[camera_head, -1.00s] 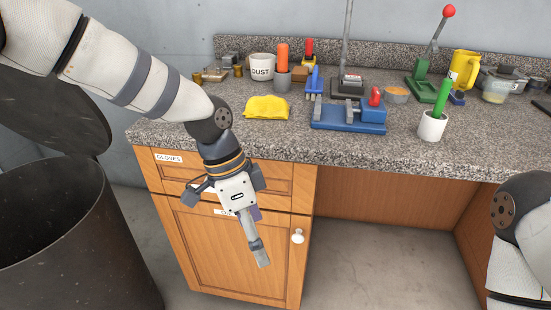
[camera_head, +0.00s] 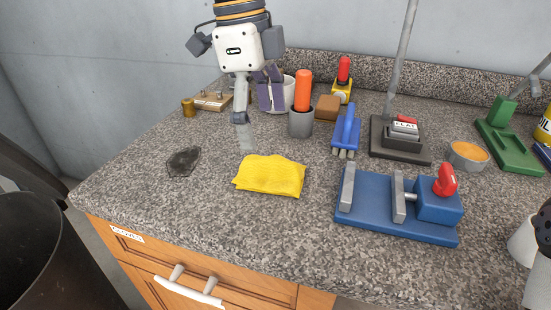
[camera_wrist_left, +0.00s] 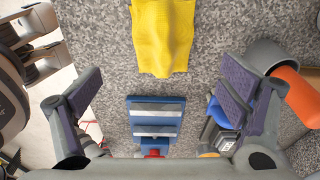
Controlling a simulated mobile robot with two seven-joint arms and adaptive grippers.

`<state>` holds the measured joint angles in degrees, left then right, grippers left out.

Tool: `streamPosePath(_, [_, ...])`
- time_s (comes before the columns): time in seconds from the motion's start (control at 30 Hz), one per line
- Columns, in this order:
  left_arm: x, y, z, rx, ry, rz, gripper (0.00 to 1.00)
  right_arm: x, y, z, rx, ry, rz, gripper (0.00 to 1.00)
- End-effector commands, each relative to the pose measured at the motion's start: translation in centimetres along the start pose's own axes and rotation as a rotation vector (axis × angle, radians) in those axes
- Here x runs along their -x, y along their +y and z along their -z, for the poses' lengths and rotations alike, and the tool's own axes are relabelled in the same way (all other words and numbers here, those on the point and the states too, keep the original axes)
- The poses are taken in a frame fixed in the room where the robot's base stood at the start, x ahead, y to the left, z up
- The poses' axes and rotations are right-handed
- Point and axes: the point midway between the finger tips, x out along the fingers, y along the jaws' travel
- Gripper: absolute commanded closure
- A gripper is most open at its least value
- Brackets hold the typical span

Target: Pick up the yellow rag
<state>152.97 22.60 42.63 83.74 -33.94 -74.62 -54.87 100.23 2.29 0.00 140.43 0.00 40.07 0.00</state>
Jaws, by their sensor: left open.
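The yellow rag (camera_head: 270,176) lies loosely folded on the speckled stone counter (camera_head: 225,235). In the left wrist view the rag (camera_wrist_left: 163,38) is at the top centre, ahead of and between the finger lines. My left gripper (camera_head: 258,125) is open and empty, pointing down, above the counter just behind the rag in the head view. Its spread purple-padded fingers show in the left wrist view (camera_wrist_left: 160,92), apart from the rag. My right gripper is out of view; only part of my right arm shows at the right edge.
A blue vise (camera_head: 400,205) stands right of the rag. Behind are an orange-handled tool in a grey cup (camera_head: 301,122), a blue brush (camera_head: 346,132) and a white mug (camera_head: 288,92). A dark flat patch (camera_head: 183,161) lies left. The counter in front is clear.

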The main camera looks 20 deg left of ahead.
Motion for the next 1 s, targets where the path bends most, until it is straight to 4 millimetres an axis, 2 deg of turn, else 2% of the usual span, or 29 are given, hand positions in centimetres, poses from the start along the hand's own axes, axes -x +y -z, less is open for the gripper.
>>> streamPosePath(0.03, [-1.2,0.1,0.0,-0.001,0.000,-0.006,0.10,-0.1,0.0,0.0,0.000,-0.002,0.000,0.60])
streamPosePath(0.1, [-2.4,0.0,-0.1,0.001,0.000,-0.004,0.10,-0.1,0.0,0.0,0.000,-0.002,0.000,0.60])
streamPosePath(0.23, [-4.0,-0.1,0.0,0.000,0.001,-0.004,0.10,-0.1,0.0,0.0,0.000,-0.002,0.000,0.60])
streamPosePath(0.43, [-7.8,-0.3,0.0,0.001,0.000,-0.004,0.10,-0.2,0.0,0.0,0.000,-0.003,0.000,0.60])
streamPosePath(0.53, [-8.5,-0.4,0.0,0.001,0.001,0.001,0.10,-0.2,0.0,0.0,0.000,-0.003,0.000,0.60])
streamPosePath(0.7, [-8.5,-0.4,0.0,0.001,0.001,0.002,0.10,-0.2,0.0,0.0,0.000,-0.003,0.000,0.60])
streamPosePath(0.73, [-8.5,-0.4,0.0,0.001,0.001,0.002,0.12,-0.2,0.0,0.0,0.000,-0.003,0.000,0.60])
streamPosePath(0.77, [-8.5,-0.4,0.0,0.001,0.001,0.002,0.19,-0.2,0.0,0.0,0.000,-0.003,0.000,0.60])
streamPosePath(0.93, [-8.5,-0.4,0.0,0.001,0.001,0.002,0.58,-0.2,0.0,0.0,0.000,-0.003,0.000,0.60])
streamPosePath(1.0, [-8.5,-0.4,0.0,0.001,0.001,0.001,0.61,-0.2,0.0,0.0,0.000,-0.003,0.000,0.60])
